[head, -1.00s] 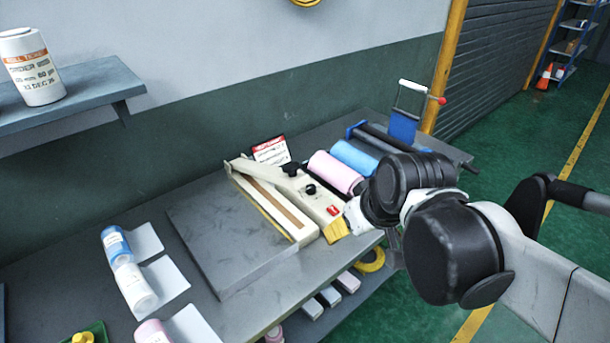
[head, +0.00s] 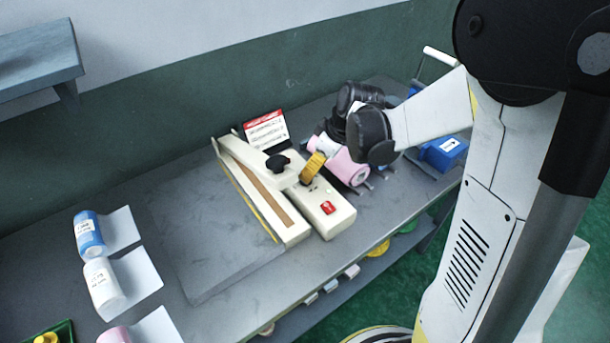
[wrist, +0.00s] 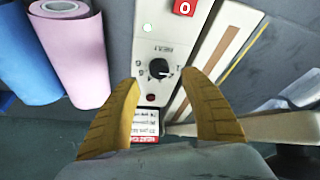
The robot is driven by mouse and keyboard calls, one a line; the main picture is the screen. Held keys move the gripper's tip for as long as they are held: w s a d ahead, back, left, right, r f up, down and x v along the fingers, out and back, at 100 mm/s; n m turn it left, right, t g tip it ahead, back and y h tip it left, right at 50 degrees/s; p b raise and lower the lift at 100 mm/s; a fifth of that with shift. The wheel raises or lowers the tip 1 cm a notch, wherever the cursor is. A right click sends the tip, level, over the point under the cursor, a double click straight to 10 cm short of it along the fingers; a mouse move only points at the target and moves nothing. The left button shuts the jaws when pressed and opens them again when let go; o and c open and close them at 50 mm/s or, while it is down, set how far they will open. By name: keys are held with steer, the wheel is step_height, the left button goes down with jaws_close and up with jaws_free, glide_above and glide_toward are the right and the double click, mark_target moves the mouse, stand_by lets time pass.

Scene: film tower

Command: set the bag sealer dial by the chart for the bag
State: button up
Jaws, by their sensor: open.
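The cream bag sealer (head: 328,207) stands on the grey bench, with a long arm and a red switch (head: 327,208). Its black dial (wrist: 159,69) shows on the panel in the wrist view, with a pale pointer mark; the scale is too small to read. The red-and-white chart (head: 266,130) stands behind the sealer and is partly seen in the wrist view (wrist: 146,124); its text is unreadable. My gripper (wrist: 160,80) is open and empty, its yellow fingers either side of the dial, apart from it. In the head view my gripper (head: 313,168) largely hides the dial.
A pink roll (head: 345,168) and a blue roll (wrist: 22,55) lie beside the sealer. A flat grey plate (head: 195,225) adjoins its front. A black knob (head: 278,162) rises from the sealer's arm.

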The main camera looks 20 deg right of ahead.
steer(key=b+x, duration=0.1)
steer(key=x, duration=0.4)
steer(key=shift+w+f+b, duration=0.15)
steer(key=shift+f+b, duration=0.15)
jaws_close()
